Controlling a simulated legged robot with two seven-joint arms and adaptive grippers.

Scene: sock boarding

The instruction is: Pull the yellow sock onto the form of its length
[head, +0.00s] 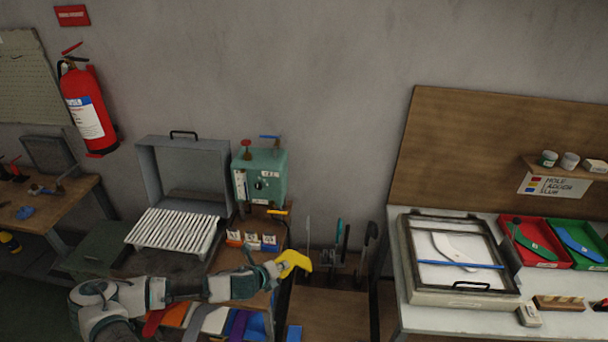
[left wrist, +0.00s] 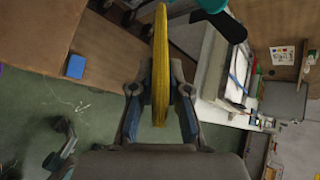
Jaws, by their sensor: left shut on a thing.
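The yellow sock (head: 296,261) is in my left gripper (head: 276,268), which is shut on it. In the left wrist view the sock (left wrist: 160,50) stands edge-on as a thin strip between the fingers (left wrist: 160,105) of that gripper. Several upright forms stand on the low wooden bench just right of the sock: a thin grey one (head: 308,231), a teal-topped one (head: 339,238) and a dark one (head: 369,245). The sock looks apart from them. Their lengths are hard to compare here. My right gripper is not in view.
At right a white table holds a framed tray (head: 455,298) and red and green bins (head: 530,258).

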